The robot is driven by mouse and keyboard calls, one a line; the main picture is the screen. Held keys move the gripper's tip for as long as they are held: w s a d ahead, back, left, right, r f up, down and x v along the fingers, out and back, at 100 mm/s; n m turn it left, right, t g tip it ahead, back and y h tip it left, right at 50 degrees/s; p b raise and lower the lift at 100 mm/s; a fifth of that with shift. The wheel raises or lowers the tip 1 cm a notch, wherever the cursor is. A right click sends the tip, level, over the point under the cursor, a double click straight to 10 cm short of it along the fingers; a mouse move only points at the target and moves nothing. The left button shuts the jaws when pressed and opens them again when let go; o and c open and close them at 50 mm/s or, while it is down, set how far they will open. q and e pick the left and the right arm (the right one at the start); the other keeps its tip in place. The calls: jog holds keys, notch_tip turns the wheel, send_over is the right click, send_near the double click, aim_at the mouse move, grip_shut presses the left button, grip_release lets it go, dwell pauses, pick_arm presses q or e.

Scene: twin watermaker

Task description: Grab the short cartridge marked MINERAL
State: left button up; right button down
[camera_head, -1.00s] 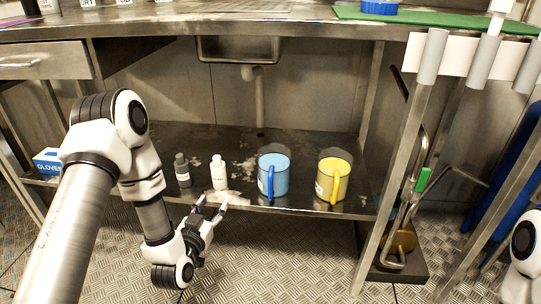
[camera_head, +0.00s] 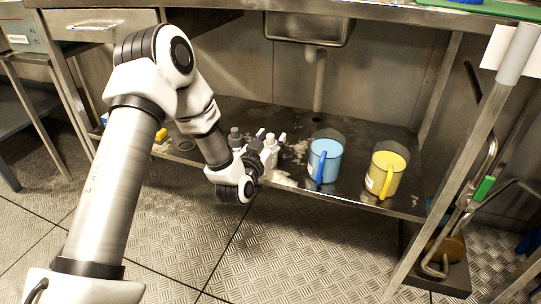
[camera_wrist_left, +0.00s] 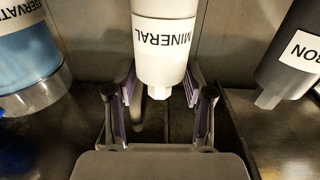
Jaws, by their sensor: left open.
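The short white cartridge marked MINERAL (camera_wrist_left: 164,45) stands in the middle of the left wrist view, its label upside down there. My left gripper (camera_wrist_left: 160,100) is open, with its fingers on either side of the cartridge's lower end in that picture; I cannot tell if they touch it. In the head view my left gripper (camera_head: 262,143) is at the lower shelf and partly covers the white cartridge (camera_head: 271,150). A dark grey cartridge (camera_wrist_left: 290,60), its label partly cut off as "...BON", stands beside it. My right gripper is not in view.
A blue jug (camera_head: 325,160) and a yellow jug (camera_head: 386,172) stand on the shelf (camera_head: 300,182) to the right. The blue one, labelled "...SERVAT...", also shows in the wrist view (camera_wrist_left: 30,60). A sink (camera_head: 308,30) hangs above. The floor in front is clear.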

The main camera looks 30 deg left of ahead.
pick_arm(q)
grip_shut()
jog(key=shift+r, duration=0.15)
